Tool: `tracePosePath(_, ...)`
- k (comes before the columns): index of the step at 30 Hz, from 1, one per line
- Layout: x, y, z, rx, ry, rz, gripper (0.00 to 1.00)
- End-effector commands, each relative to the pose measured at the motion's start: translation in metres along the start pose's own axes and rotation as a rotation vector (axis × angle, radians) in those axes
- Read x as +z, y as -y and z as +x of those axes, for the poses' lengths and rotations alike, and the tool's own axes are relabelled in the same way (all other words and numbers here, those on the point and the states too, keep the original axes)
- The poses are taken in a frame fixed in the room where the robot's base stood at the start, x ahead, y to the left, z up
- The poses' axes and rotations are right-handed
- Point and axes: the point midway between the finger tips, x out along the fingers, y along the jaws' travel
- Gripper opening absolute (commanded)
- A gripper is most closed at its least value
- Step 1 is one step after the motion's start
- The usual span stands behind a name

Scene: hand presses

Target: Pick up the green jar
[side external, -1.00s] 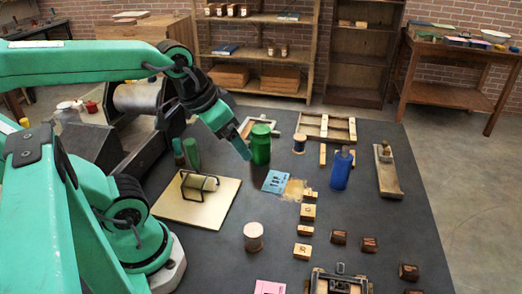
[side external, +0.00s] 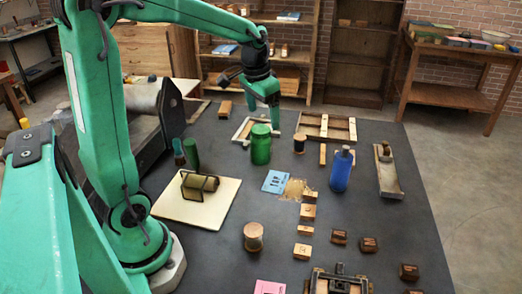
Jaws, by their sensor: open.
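The green jar (side external: 261,147) stands upright on the dark table, left of the blue bottle. My gripper (side external: 263,116) points down just above and behind the jar in the side view. One finger reaches down to the right of the jar's top and looks close to it. The jaws are open and nothing is held. I cannot tell from this view whether the fingers stand around the jar or behind it.
A wooden frame (side external: 240,133) lies behind the jar. The blue bottle (side external: 341,171), a dark spool (side external: 299,144) and a wooden type tray (side external: 325,133) are to the right. A blue card (side external: 276,182) lies in front. Two green cylinders (side external: 190,154) stand left.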

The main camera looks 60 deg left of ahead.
Motion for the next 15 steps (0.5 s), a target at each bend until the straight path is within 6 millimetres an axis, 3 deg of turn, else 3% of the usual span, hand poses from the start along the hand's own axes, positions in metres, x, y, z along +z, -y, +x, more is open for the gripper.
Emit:
tracePosePath(7,-0.025,0.039,0.042,0.011,0.077,-0.014,0.85)
tracePosePath(15,-0.040,0.079,0.090,0.030,0.148,-0.024,0.85)
